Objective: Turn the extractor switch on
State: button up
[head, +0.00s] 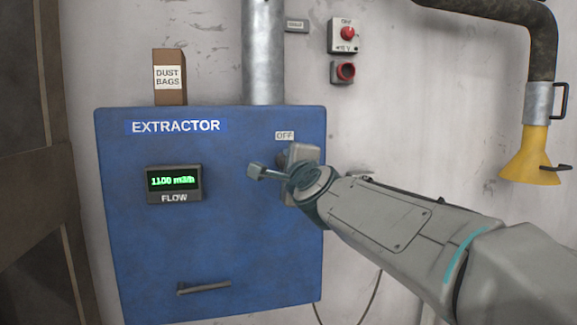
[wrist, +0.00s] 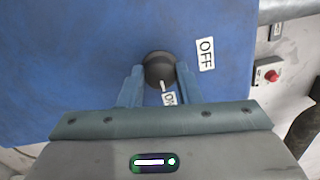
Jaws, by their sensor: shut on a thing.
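The extractor switch is a dark round knob (wrist: 159,68) on the blue extractor cabinet (head: 125,230). In the wrist view my gripper (wrist: 160,80) has its two fingers on either side of the knob, shut on it. A white pointer mark on the knob points down toward the ON label (wrist: 169,99), which is partly covered. The OFF label (wrist: 206,54) is to the knob's right, and above my gripper in the head view (head: 284,135). The flow display (head: 174,182) is lit green and reads about 1100 m3/h.
A handle (head: 204,288) sticks out low on the cabinet. A dust bags box (head: 169,80) and a metal duct (head: 263,50) stand at its top. A red-button box (head: 346,36) is on the wall. A yellow hood (head: 536,155) hangs at the right.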

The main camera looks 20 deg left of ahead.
jog(key=o, duration=1)
jog(key=shift+c, duration=0.2)
jog(key=b+v, duration=0.1)
jog(key=v, duration=1.2)
jog(key=shift+s+d+b, duration=0.3)
jog(key=shift+b, duration=0.05)
